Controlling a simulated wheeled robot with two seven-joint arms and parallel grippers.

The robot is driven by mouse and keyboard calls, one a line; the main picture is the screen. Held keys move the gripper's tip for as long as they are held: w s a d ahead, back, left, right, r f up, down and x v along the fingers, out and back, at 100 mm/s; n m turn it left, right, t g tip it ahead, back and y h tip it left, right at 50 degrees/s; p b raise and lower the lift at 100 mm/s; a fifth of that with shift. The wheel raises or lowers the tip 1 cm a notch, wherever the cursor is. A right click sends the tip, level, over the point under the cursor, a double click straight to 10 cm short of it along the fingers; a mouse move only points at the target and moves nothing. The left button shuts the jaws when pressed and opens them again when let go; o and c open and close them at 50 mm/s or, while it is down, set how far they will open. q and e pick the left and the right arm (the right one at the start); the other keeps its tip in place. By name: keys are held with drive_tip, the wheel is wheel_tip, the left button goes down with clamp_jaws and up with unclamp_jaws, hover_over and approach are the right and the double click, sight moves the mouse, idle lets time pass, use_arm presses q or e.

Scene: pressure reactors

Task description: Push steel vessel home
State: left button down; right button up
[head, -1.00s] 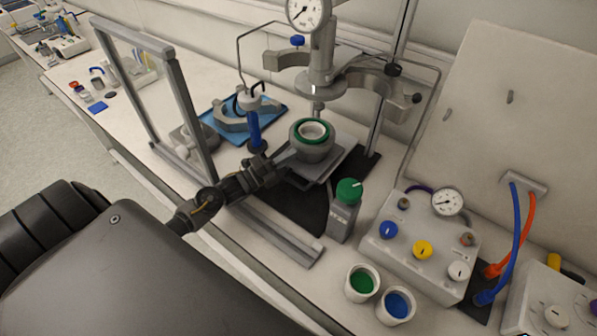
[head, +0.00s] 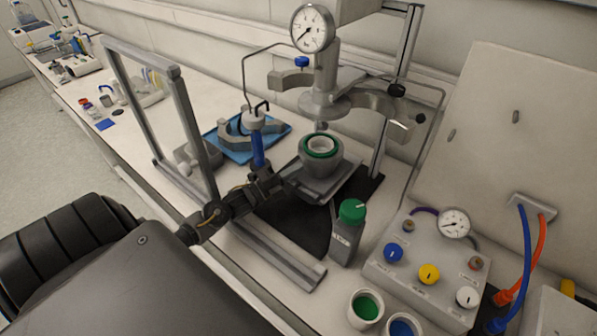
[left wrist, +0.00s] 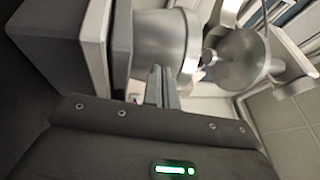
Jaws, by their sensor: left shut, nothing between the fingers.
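The steel vessel (head: 319,162) stands upright on a flat grey carriage plate (head: 340,186), with a green ring and white liner in its open top. It sits below and slightly in front of the reactor head (head: 324,103), with a visible gap between them. My left gripper (head: 285,184) is shut and empty, low beside the near left side of the vessel. In the left wrist view its closed fingers (left wrist: 161,88) point at the vessel's round steel wall (left wrist: 166,45); I cannot tell whether they touch it. My right gripper is not in view.
A framed clear shield (head: 183,120) stands left of my arm.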

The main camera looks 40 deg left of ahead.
use_arm(q)
drive_tip(key=b+v, duration=0.1)
drive_tip(key=v, duration=0.6)
drive_tip(key=shift+b, duration=0.3)
drive_tip(key=shift+d, duration=0.15)
